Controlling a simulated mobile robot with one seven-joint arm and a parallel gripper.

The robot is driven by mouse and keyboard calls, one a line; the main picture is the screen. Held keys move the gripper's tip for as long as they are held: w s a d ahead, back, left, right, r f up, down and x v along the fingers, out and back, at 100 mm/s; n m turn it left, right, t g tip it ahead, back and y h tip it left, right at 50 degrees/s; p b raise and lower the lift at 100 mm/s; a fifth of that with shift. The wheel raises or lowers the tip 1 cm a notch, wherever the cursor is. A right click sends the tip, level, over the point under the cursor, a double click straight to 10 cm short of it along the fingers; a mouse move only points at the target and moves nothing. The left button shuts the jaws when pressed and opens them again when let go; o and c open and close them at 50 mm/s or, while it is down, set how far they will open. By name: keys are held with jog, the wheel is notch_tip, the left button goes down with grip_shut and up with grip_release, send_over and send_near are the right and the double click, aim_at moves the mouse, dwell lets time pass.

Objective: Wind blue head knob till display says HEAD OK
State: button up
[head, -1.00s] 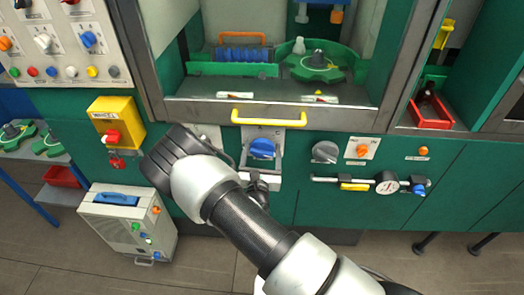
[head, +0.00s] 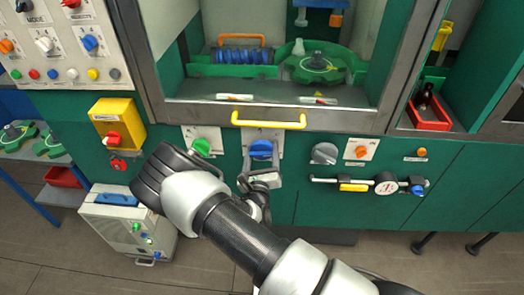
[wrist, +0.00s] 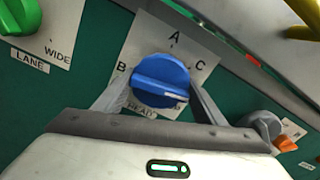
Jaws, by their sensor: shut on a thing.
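The blue head knob (wrist: 160,80) sits on a pale plate marked A, B, C and HEAD in the wrist view. A white mark on it lies at its lower right, away from the letter A. It shows below the yellow handle in the head view (head: 261,150). My gripper (wrist: 157,94) is shut on the knob, one finger on each side. In the head view my gripper (head: 260,166) reaches the knob from below. No display text can be read in either view.
A green lane knob (head: 202,147) is left of the blue knob, and a grey knob (head: 324,152) is right of it. The yellow handle (head: 268,119) runs just above. A gauge rail (head: 365,185) sticks out at lower right.

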jog(key=n+p, duration=0.1)
jog(key=n, duration=0.3)
jog(key=shift+n, duration=0.4)
jog(key=n+p, duration=0.1)
jog(key=n, duration=0.3)
jog(key=shift+d+r, duration=0.1)
jog(key=n, duration=0.5)
jog(key=shift+p, duration=0.35)
jog(key=n, duration=0.3)
jog(key=shift+r+n, duration=0.1)
jog(key=shift+n, duration=0.2)
jog(key=n, duration=0.3)
jog(key=shift+n, duration=0.3)
jog(key=n, duration=0.4)
jog(key=shift+n, duration=0.3)
jog(key=n, duration=0.4)
jog(key=shift+n+b, duration=0.3)
jog(key=shift+b, duration=0.1)
jog(key=shift+a+r+n+b, duration=0.15)
jog(key=shift+n+b, duration=0.3)
jog(key=shift+n, duration=1.65)
